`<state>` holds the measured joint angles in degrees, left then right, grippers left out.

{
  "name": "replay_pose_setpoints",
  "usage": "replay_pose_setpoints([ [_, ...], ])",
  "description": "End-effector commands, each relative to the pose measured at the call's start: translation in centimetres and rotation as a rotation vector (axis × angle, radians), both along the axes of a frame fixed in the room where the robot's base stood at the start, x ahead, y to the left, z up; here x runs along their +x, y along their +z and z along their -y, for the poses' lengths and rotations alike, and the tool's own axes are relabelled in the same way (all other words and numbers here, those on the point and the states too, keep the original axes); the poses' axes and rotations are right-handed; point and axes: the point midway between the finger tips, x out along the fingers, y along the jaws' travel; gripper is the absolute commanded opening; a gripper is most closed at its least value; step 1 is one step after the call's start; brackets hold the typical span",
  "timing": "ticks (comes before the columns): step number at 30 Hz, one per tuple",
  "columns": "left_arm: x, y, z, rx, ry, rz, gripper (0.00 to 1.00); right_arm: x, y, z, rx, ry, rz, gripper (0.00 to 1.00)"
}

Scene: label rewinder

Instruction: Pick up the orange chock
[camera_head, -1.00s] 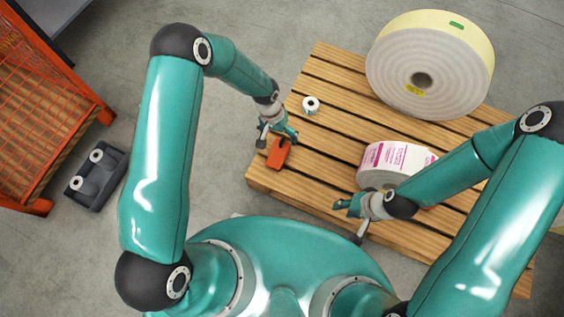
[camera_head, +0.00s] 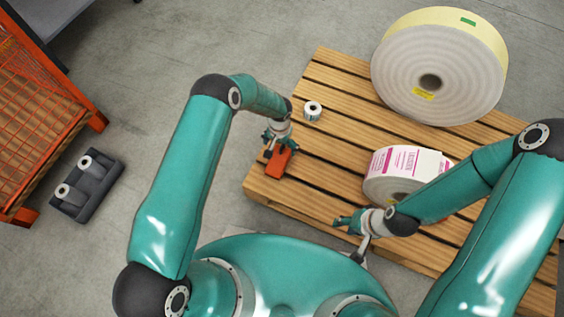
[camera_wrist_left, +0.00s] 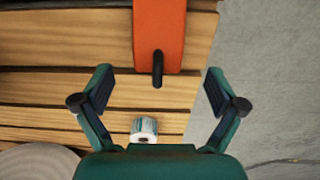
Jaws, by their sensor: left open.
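The orange chock (camera_head: 279,161) lies on the wooden pallet near its left corner. In the left wrist view the chock (camera_wrist_left: 159,32) shows at the top centre with a dark peg or handle at its near end. My left gripper (camera_head: 277,145) is at the chock in the head view, partly covering it. In the left wrist view my left gripper (camera_wrist_left: 158,90) is open, its fingers apart on either side of the dark peg, with nothing seen between them touching. My right gripper (camera_head: 354,236) is over the pallet's near edge; its finger opening is unclear.
The wooden pallet (camera_head: 316,180) also carries a small label roll (camera_head: 312,111), a printed label roll (camera_head: 400,165) and a large roll (camera_head: 440,75). A dark tray (camera_head: 95,193) with two small rolls lies on the floor beside an orange mesh cage (camera_head: 40,110).

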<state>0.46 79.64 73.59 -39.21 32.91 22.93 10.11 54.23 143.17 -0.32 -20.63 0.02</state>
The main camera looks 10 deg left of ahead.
Motion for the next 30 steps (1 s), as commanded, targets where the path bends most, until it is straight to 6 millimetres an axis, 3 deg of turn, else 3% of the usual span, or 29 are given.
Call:
replay_pose_setpoints([
  [7,-0.1,-1.6,0.1,-0.001,-0.001,0.0,0.96,0.0,-0.6,0.0,0.0,0.0,0.0,0.4],
  [15,-0.3,-5.3,0.3,-0.001,0.0,0.0,0.96,0.0,-2.0,0.0,0.0,0.0,0.0,0.4],
  [24,-0.2,-5.6,0.3,-0.001,-0.001,0.001,0.96,0.0,-2.0,0.0,0.0,0.0,0.0,0.4],
  [30,-0.2,-5.6,0.3,-0.001,-0.002,0.001,0.62,0.0,-2.0,0.0,0.0,0.0,0.0,0.4],
])
